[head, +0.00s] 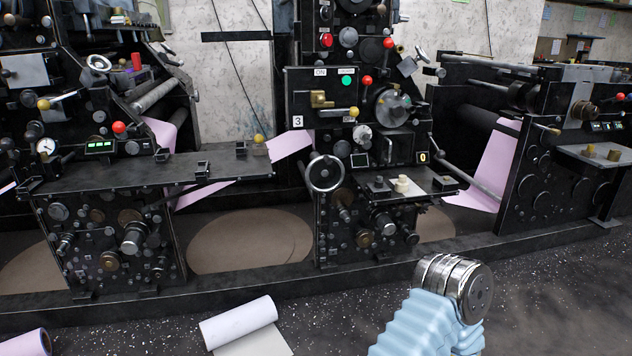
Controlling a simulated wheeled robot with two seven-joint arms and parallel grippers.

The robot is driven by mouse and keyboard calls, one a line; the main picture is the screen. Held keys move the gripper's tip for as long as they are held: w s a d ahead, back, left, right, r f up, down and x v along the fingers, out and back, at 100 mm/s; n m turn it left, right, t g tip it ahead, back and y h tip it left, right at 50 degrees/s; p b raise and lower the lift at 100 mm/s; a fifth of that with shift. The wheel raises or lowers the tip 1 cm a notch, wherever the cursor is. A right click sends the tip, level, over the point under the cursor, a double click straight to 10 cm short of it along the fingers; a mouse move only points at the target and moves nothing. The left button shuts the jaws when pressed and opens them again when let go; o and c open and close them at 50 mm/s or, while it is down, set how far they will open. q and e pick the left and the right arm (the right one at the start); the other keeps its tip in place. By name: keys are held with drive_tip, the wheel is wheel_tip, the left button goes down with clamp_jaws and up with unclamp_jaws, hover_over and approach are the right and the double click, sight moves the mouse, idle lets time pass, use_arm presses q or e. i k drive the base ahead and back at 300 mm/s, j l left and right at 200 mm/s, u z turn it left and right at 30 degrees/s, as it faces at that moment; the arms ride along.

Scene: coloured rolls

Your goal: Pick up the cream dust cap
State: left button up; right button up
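The cream dust cap (402,184) looks like a small, pale, stubby cylinder. It stands on the small dark shelf (438,196) at the front of the middle machine, near the shelf's middle. Small dark blocks sit on either side of it, and nothing is touching it from above. A part of my arm with a pale blue ribbed sleeve and a silver joint shows at the lower right, well below and in front of the shelf. No gripper fingers show in the picture, and my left arm is out of sight.
The middle machine has a handwheel (325,173) left of the shelf and levers with red and yellow knobs above. A longer dark ledge (120,178) extends at left. A white roll (238,322) lies on the speckled floor. Floor between machine and arm is clear.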

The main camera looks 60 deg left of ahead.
sight(402, 183)
drive_tip(key=u, duration=1.65)
drive_tip(key=i+l+u, duration=0.2)
drive_tip(key=i+l, duration=0.1)
